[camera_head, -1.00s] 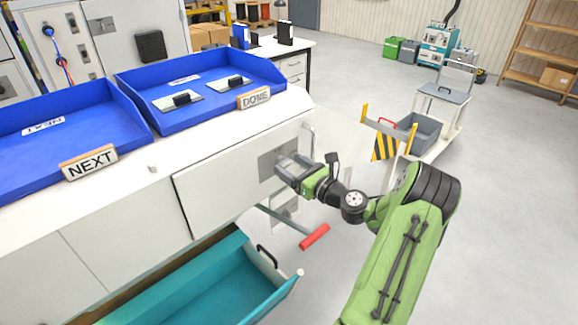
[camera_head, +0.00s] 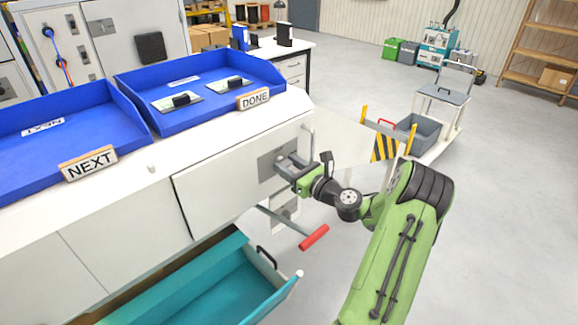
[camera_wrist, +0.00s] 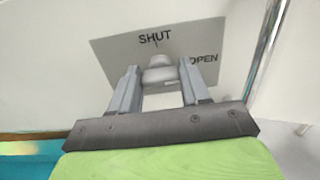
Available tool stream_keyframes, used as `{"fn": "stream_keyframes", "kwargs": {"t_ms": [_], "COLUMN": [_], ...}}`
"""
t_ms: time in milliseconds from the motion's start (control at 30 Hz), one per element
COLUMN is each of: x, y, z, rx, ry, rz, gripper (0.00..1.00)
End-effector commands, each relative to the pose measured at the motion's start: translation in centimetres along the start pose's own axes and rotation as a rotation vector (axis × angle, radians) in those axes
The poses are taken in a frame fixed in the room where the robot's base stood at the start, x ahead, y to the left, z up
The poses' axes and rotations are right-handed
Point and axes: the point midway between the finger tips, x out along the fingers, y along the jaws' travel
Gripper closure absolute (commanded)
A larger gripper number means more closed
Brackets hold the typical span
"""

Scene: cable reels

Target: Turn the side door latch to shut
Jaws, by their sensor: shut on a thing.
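The side door latch (camera_wrist: 158,74) is a small grey knob on a grey plate (camera_wrist: 118,57) marked SHUT at the top and OPEN at the right. In the wrist view the knob stands roughly upright, its upper end near the line under SHUT. My gripper (camera_wrist: 160,88) has one finger on each side of the knob and is shut on it. In the head view the plate (camera_head: 265,165) sits on the white side panel (camera_head: 213,185), with my gripper (camera_head: 284,163) at it. My fingers hide most of the latch there.
Below the panel a teal drawer (camera_head: 215,290) stands open, and a red-handled bar (camera_head: 314,237) sticks out. A metal rail (camera_head: 309,135) rises just right of the plate. Blue trays (camera_head: 130,88) sit on top. Open floor (camera_head: 500,220) lies to the right.

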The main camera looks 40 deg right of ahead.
Motion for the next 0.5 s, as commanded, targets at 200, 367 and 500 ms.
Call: {"fn": "stream_keyframes", "kwargs": {"t_ms": [200, 367, 500], "x": [0.05, 0.06, 0.06], "y": [0.05, 0.11, 0.17], "z": [0.18, 0.18, 0.14], "rx": [-0.086, -0.206, -0.334], "ry": [-0.005, -0.006, -0.006], "rz": [0.000, -0.001, -0.001], "gripper": [0.84, 0.84, 0.84]}}
